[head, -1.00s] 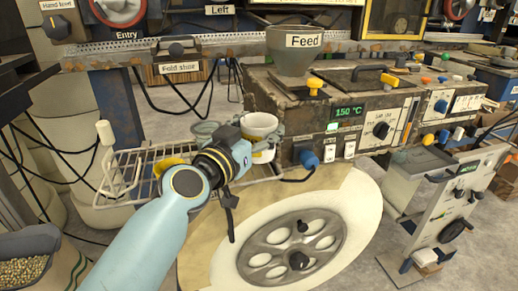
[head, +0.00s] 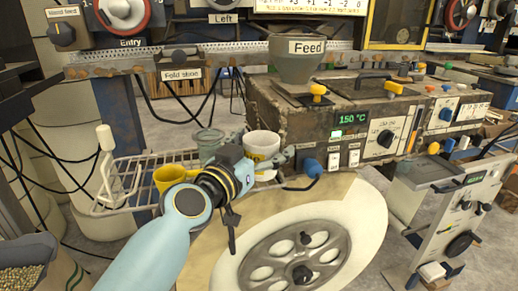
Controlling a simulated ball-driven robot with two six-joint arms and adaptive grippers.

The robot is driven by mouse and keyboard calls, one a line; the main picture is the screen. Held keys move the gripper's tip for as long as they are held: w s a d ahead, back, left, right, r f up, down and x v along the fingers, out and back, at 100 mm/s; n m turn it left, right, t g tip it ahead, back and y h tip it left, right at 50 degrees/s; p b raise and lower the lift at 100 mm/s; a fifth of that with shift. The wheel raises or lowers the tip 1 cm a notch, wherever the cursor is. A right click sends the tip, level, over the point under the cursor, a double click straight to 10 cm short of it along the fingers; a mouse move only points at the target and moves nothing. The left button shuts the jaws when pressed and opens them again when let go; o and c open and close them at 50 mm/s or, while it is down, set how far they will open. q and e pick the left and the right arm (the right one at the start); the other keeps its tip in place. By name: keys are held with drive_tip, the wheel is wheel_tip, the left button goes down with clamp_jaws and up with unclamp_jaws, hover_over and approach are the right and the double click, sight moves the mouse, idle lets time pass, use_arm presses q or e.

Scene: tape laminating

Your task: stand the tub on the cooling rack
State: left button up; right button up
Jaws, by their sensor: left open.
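The tub (head: 262,143), white with a yellow band, is upright at the right end of the cooling rack (head: 120,207) in the head view. The rack is a white wire shelf. My left gripper (head: 268,164) is open at the tub, with one finger showing along the tub's right side. The wrist hides the other finger and part of the tub's lower side, so I cannot see clearly where its base meets the wires. My right gripper is not in view.
A yellow mug (head: 170,178) stands on the rack left of my wrist. A grey-green jar (head: 208,142) is behind the wrist. The machine with the feed hopper (head: 302,68) is close behind the tub. A large round wheel (head: 300,255) lies in front.

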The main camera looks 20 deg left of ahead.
use_arm(q)
drive_tip(key=shift+r, duration=0.2)
drive_tip(key=s+a+b, duration=0.2)
drive_tip(key=s, duration=0.9)
drive_tip(key=shift+s+a+b, duration=0.15)
drive_tip(key=shift+s+b, duration=0.15)
drive_tip(key=shift+s, duration=0.1)
drive_tip(key=shift+f, duration=0.1)
